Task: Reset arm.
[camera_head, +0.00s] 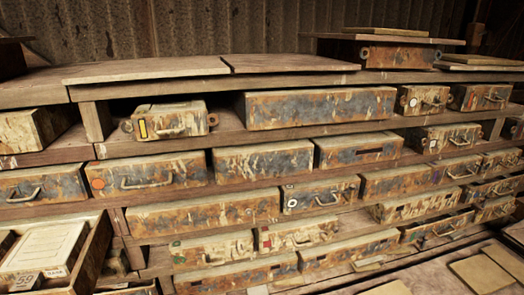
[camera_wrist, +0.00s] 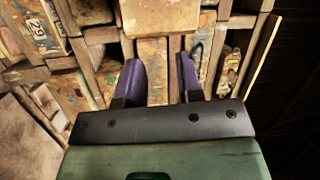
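My gripper (camera_wrist: 160,72) shows in the wrist view with two purple fingers spread apart. It is open, and wooden boards show through the gap with nothing held between the fingers. A dark bracket and a green body of my own wrist fill the lower part of that view. The fingers point toward the wooden shelving. How far they are from it I cannot tell. My arm and gripper do not show in the head view.
The head view shows wooden shelves (camera_head: 250,130) packed with rusty metal drawers, such as a long one (camera_head: 320,106). An open drawer (camera_head: 92,255) juts out at lower left. Loose boards (camera_head: 480,274) lie at lower right. The wrist view shows a box marked 29 (camera_wrist: 40,28).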

